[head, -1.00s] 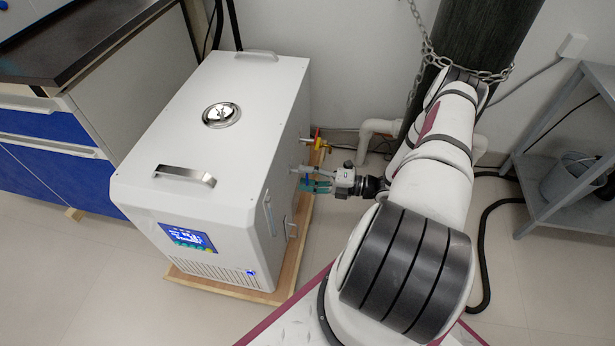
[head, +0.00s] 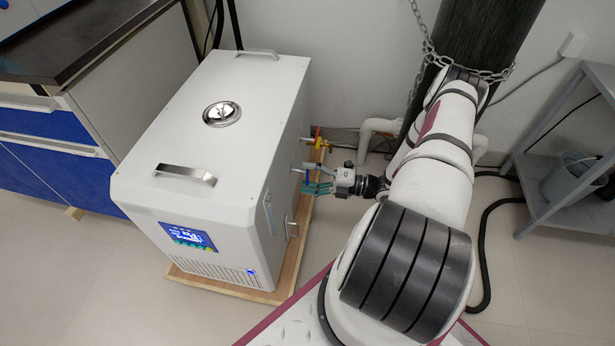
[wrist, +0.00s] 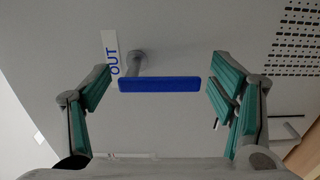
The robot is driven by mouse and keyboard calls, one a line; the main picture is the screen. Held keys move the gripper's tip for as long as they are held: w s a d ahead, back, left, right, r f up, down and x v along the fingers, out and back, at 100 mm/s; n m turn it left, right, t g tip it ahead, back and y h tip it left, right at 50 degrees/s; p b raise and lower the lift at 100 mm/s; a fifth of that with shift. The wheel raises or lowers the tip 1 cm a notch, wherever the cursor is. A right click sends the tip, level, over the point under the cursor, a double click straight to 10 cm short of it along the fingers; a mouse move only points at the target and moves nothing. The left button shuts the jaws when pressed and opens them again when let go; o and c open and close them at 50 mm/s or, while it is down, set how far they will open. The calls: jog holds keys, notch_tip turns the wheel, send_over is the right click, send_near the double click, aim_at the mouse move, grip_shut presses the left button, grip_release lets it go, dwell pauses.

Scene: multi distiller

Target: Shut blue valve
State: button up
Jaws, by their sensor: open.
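The blue valve handle (wrist: 160,84) is a flat bar on a grey stem on the side of the white machine (head: 215,130), beside an "OUT" label (wrist: 112,62). In the wrist view it lies crosswise between the two green-padded fingers, with a gap on both sides. My gripper (head: 311,178) is open and empty at the machine's right side. In the head view the fingers partly hide the handle, and I cannot tell how deep it sits between them.
A yellow valve with a red part (head: 318,141) is on the machine's side behind my gripper. The machine stands on a wooden base (head: 285,285). A white pipe (head: 372,128), a chained dark cylinder (head: 465,35) and a grey shelf (head: 560,200) stand nearby.

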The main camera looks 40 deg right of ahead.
jog(key=v, duration=1.2)
dwell(0.3)
